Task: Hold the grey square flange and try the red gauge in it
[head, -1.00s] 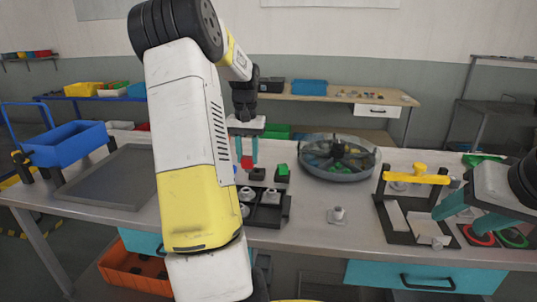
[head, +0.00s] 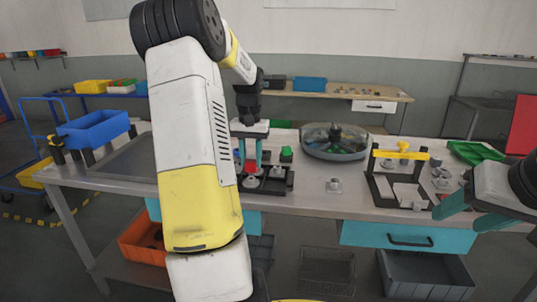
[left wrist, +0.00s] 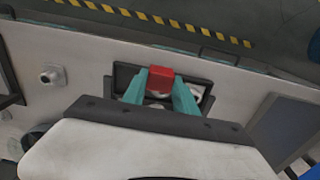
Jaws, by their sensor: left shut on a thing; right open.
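My left gripper (head: 250,165) is shut on the red gauge (head: 250,168). The gauge's red block also shows between the teal fingers in the left wrist view (left wrist: 161,75). It is low over the black tray (head: 289,187), close above a grey round-topped part (head: 251,183); I cannot tell whether they touch. A second grey part (head: 278,172) sits in the tray. A grey flange (head: 333,185) with a square base and round boss stands alone on the table, apart from both grippers. It also shows in the left wrist view (left wrist: 52,75). My right gripper (head: 478,210) is open, at the right edge.
A green block (head: 286,154) stands behind the tray. A round grey bin (head: 335,150) is further back. A black stand with a yellow bar (head: 400,155) is to the right, with several grey parts beside it. The table around the lone flange is clear.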

